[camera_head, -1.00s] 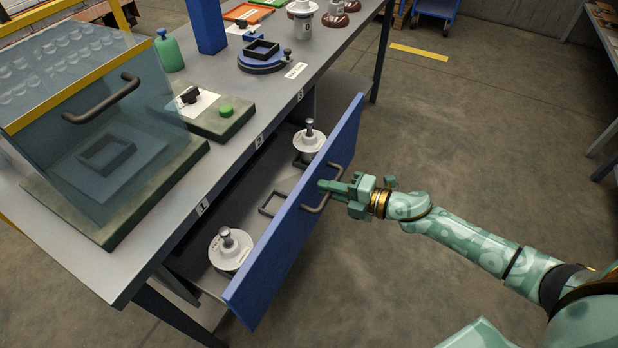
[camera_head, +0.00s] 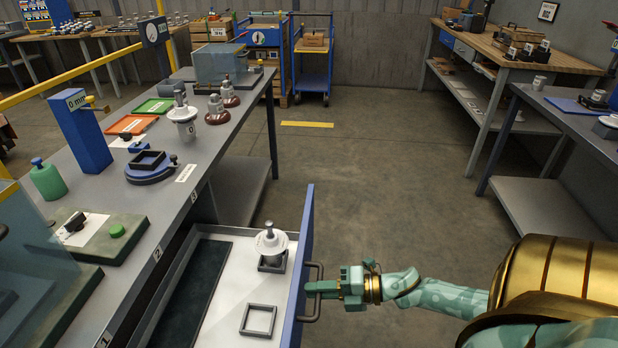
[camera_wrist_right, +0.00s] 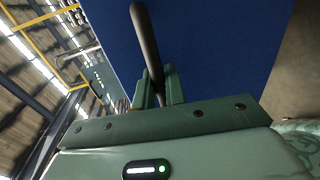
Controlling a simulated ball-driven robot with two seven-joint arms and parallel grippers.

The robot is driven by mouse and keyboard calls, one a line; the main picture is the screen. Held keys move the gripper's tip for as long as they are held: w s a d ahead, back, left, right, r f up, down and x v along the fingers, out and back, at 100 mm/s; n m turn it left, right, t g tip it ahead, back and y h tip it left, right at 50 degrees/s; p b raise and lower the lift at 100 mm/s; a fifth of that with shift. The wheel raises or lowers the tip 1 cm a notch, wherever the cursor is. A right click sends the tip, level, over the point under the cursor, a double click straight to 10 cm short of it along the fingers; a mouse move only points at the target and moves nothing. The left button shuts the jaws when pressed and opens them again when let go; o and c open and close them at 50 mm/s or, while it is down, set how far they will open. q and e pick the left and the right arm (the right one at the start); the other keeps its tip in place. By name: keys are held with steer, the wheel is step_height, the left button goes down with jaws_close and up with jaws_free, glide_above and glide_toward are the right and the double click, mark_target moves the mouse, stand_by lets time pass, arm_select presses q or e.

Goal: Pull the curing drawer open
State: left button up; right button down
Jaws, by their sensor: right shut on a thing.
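The curing drawer (camera_head: 302,240) stands pulled out from under the grey bench, its blue front facing right in the head view. My right gripper (camera_head: 318,288) is shut on the drawer's dark bar handle (camera_head: 315,314). In the right wrist view the handle (camera_wrist_right: 146,38) runs between the fingers (camera_wrist_right: 159,88) in front of the blue panel (camera_wrist_right: 215,45). Inside the drawer a white insulator (camera_head: 271,243) stands upright on a dark square frame. An empty square frame (camera_head: 243,320) and a dark strip (camera_head: 190,295) also show inside. The drawer's near end is cut off. My left gripper is out of view.
The bench top (camera_head: 190,205) holds a green bottle (camera_head: 47,180), a blue post (camera_head: 80,135), a round blue fixture (camera_head: 150,172) and a white insulator (camera_head: 183,122). Open floor (camera_head: 390,190) lies right of the drawer. Another bench (camera_head: 575,115) stands at far right.

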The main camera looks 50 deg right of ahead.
stand_by(0.3)
steer(key=c, duration=1.5)
jaws_free()
